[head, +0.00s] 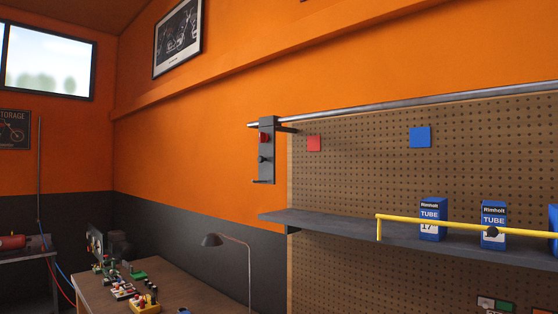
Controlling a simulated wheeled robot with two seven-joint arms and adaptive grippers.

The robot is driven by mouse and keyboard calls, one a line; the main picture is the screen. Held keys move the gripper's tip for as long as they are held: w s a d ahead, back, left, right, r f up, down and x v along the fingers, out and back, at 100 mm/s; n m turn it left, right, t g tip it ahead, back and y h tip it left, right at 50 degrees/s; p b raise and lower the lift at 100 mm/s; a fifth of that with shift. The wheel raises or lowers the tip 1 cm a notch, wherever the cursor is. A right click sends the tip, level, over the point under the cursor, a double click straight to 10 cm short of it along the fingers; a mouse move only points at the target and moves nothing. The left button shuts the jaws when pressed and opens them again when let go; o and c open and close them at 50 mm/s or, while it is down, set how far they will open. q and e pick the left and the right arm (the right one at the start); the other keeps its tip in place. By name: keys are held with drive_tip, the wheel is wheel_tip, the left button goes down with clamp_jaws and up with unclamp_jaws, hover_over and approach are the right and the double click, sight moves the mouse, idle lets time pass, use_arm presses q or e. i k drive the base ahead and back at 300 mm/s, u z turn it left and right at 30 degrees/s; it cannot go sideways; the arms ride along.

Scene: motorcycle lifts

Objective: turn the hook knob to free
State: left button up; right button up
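A dark grey hook plate (267,165) hangs from the metal rail (390,102) at the left end of the pegboard. A small red part (263,138) sits on its upper face, and a small dark round knob (262,159) sits below it. A short prong (262,182) sticks out to the left at the plate's bottom. The knob is too small to tell how it is turned. Neither of my grippers is in the head view.
A grey shelf (340,229) below holds blue tube boxes (432,218) behind a yellow bar (455,225).

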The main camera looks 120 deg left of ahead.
sight(263, 137)
drive_tip(key=u, duration=4)
